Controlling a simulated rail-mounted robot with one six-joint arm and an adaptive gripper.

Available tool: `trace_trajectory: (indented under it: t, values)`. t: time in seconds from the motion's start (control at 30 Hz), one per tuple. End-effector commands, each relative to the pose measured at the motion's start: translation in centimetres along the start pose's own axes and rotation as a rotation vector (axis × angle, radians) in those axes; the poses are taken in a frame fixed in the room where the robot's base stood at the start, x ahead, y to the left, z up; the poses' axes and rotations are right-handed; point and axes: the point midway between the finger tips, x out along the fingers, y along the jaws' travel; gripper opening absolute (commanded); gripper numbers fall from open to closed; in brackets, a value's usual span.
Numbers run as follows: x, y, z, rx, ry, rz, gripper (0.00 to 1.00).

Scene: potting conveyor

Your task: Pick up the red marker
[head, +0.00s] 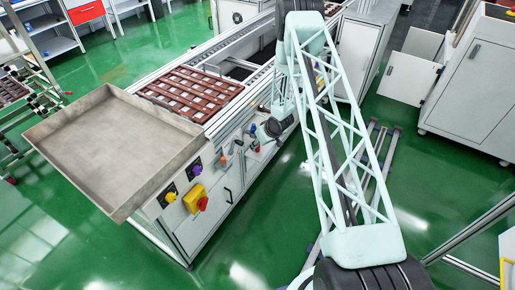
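I cannot make out the red marker with certainty. Several small coloured parts sit along the conveyor's front side, and a small reddish one (257,148) is among them; it is too small to tell whether it is a marker. My arm reaches up and over the conveyor's right side. A dark rounded part at the arm's far end, left of the pale lattice link, may belong to my gripper (272,127). It is close to the coloured parts. Its fingers are not clear, so I cannot tell whether it is open or holding anything.
An empty steel tray (112,148) stands on the conveyor's near end. A brown slotted grid (190,92) lies on the conveyor (240,52) behind it. A yellow switch box with a red knob (195,199) is on the front panel.

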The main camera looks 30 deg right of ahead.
Motion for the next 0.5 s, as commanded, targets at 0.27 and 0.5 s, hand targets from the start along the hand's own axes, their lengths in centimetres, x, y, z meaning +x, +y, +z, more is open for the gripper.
trace_trajectory:
  t: [0.27, 0.5]
  values:
    - [-0.02, -0.01, 0.01, 0.000, 0.000, 0.000, 0.33]
    - [-0.02, -0.02, 0.02, 0.000, 0.000, 0.000, 0.22]
